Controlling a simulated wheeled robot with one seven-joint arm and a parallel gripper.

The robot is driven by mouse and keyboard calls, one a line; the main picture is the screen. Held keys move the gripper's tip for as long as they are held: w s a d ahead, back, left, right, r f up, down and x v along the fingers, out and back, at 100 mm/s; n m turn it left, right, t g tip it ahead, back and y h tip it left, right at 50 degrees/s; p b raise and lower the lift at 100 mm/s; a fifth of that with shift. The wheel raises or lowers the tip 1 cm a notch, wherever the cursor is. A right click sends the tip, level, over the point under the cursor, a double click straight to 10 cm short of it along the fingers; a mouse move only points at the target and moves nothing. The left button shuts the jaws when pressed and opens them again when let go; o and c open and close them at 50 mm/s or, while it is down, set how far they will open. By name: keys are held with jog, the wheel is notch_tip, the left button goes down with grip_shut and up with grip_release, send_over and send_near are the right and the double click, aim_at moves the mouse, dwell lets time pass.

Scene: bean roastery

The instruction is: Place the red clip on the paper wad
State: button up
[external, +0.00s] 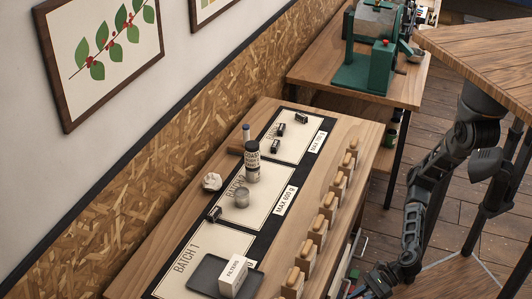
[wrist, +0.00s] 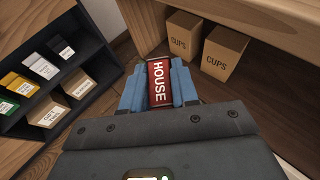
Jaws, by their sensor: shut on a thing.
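My gripper (wrist: 161,88) is shut on a red block-like piece lettered HOUSE, the red clip (wrist: 159,82), held between blue fingers in the wrist view. In the external view my gripper (external: 374,287) is low at the bottom edge, beside the long table's right side and below its top; the clip cannot be made out there. The paper wad (external: 211,181) is a crumpled whitish ball on the long table's left wooden margin, beside the BATCH 2 mat. It is well away from my gripper, and the wrist view does not show it.
The long table (external: 338,160) carries a dark jar (external: 252,172), a metal cup (external: 241,200), small black objects, wooden-topped pieces along its right edge, and a FILTERS box (external: 233,277) on a dark tray (external: 200,274). Two CUPS boxes (wrist: 224,55) and a dark shelf (wrist: 88,68) flank my gripper.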

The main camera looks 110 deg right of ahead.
jog(key=w+a+f+p, duration=0.1)
jog(key=a+f, duration=0.1)
jog(key=a, duration=0.4)
jog(key=w+a+f, duration=0.2)
jog(key=a, duration=0.3)
jog(key=w+a+r+p, duration=0.1)
jog(key=w+a+r, duration=0.4)
jog(key=w, duration=0.5)
jog(key=w+a+r+p, duration=0.1)
jog(key=w+a+r, duration=0.1)
jog(key=w+r, duration=0.6)
jog(key=w+d+r+n+y, duration=0.1)
jog(key=w+d+r, duration=0.1)
jog(key=w+r, duration=0.7)
jog(key=w+d+r, duration=0.4)
jog(key=w+d, duration=0.5)
jog(key=d, duration=0.2)
jog(key=w+d+m+h+p, duration=0.1)
jog(key=w+d+m+h, duration=0.25)
jog(key=d, duration=1.55)
jog(key=m+g+h, duration=0.4)
jog(key=m+h, duration=0.3)
jog(key=h, duration=0.1)
send_over(213, 179)
notch_tip(213, 179, down, 8)
jog(key=shift+w+r, duration=0.1)
jog(key=shift+r, duration=0.1)
jog(key=shift+f+b, duration=1)
jog(key=shift+f, duration=0.95)
